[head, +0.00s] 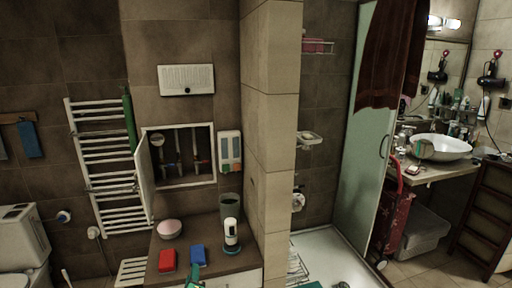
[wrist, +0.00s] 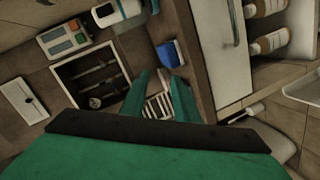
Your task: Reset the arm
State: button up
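Green parts of my arm or gripper (head: 194,273) show at the bottom edge of the head view, in front of the counter (head: 214,263); most of the arm is out of frame. In the wrist view, two green fingers of my gripper (wrist: 160,88) stand apart. I see nothing held between them. A blue box (head: 198,254) and a red box (head: 167,260) are on the counter near the green tip. The blue box also shows beyond the fingers in the wrist view (wrist: 168,53).
A pink bowl (head: 170,229), a white bottle (head: 231,233) and a grey cup (head: 230,206) stand on the counter. An open wall cabinet (head: 215,157) is behind, its door (head: 145,180) swung out. A tiled pillar (head: 267,120) stands right of the counter.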

jog(key=s+d+f+m, duration=0.45)
jog(key=s+f, duration=0.25)
jog(key=s, duration=0.6)
jog(key=s+d+f+m, duration=0.3)
jog(key=s+d+f, duration=0.2)
jog(key=s+f, duration=0.5)
jog(key=s+d+r+m+h, duration=0.1)
jog(key=s+d+r+m, duration=0.1)
jog(key=s, duration=0.7)
jog(key=s+d+r+m+h, duration=0.1)
jog(key=s+d+r, duration=0.3)
jog(key=s, duration=0.5)
jog(key=s+d+r+m, duration=0.3)
jog(key=s+d+m, duration=0.1)
jog(key=s, duration=0.5)
jog(key=shift+d+r+t+h, duration=0.3)
jog(key=shift+d+h, duration=0.1)
jog(key=shift+d, duration=0.25)
